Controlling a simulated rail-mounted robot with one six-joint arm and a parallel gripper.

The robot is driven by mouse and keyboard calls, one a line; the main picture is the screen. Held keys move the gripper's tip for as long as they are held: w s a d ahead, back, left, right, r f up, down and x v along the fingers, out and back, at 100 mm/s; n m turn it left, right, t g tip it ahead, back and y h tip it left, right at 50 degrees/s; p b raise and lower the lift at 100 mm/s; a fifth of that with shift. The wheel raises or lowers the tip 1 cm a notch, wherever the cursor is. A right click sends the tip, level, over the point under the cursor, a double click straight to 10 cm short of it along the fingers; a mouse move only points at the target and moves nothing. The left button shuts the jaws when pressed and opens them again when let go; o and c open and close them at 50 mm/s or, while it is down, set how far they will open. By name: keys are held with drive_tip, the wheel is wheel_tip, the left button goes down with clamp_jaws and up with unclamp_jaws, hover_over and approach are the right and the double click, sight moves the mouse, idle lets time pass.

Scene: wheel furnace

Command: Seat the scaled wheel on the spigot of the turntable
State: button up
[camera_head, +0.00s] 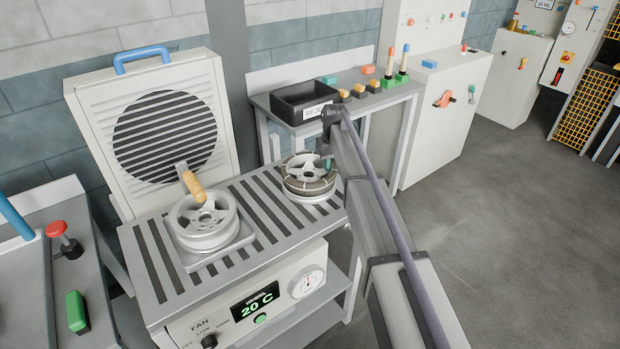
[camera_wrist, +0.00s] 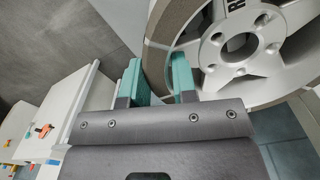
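A wheel with brownish, scale-like patches on its rim (camera_head: 310,181) lies flat at the right end of a slatted rack. It also fills the upper right of the wrist view (camera_wrist: 245,42), with several holes round its hub. My gripper (camera_head: 327,160) is at its right edge. In the wrist view the teal fingers (camera_wrist: 160,80) stand either side of the rim wall; I cannot tell whether they press on it. A bare silver wheel (camera_head: 203,226) sits on a square plate at the rack's left, with a wooden handle (camera_head: 193,186) above it. I cannot identify the turntable or spigot.
A louvred fan panel (camera_head: 165,135) stands behind the rack (camera_head: 150,262). A black bin (camera_head: 300,100) and several coloured blocks are on the bench behind. Floor at right is clear.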

clamp_jaws()
drive_tip(key=shift+r, duration=0.1)
drive_tip(key=shift+r+p, duration=3.45)
drive_tip(key=shift+p, duration=0.1)
